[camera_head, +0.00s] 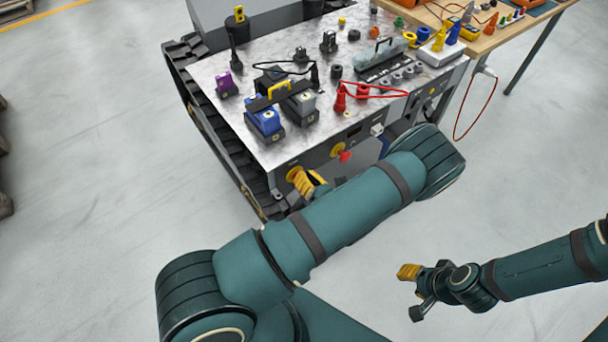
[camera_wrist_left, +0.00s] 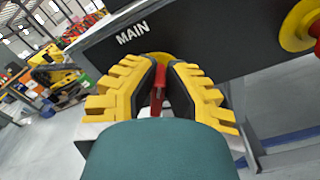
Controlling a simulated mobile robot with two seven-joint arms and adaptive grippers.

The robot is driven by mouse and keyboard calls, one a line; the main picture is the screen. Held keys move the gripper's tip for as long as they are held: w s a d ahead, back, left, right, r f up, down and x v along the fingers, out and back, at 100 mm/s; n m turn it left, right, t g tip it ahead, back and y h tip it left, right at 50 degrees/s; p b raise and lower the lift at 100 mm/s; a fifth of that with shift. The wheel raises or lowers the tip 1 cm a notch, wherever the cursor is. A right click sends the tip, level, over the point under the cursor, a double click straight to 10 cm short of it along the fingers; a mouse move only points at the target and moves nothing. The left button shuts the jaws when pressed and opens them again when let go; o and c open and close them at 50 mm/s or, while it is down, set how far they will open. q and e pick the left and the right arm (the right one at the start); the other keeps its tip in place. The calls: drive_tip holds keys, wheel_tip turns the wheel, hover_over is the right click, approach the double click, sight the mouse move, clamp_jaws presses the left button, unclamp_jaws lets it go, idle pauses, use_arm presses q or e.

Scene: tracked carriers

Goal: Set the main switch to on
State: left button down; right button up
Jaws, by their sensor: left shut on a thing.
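The main switch has a yellow disc (camera_head: 294,173) on the front panel of the tracked carrier (camera_head: 232,125). In the left wrist view its red handle (camera_wrist_left: 158,98) stands between my left fingers, below the white MAIN label (camera_wrist_left: 132,33). My left gripper (camera_head: 304,183) is shut on this red handle, with a ribbed yellow finger on each side. The fingers hide most of the disc, and I cannot tell which setting the handle is at. My right gripper (camera_head: 410,291) is open and empty, apart from the carrier, above the floor.
Another yellow disc with a red knob (camera_head: 344,156) sits right of the main switch; it also shows in the left wrist view (camera_wrist_left: 301,27). The carrier's top holds batteries (camera_head: 264,122), clamps and red cables. A wooden table (camera_head: 490,40) stands behind right.

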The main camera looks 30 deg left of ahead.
use_arm(q)
drive_tip(key=m, duration=0.3)
drive_tip(key=m+p, duration=0.1)
drive_tip(key=m, duration=0.1)
drive_tip(key=shift+w+d+f+m, duration=0.15)
drive_tip(key=shift+w+f+m, duration=0.15)
drive_tip(key=shift+f, duration=0.05)
drive_tip(key=m, duration=0.2)
drive_tip(key=f+m, duration=0.1)
drive_tip(key=m, duration=0.2)
drive_tip(key=shift+w, duration=0.1)
drive_tip(key=shift+m, duration=0.3)
drive_tip(key=c, duration=1)
unclamp_jaws()
drive_tip(key=shift+v, duration=3.8)
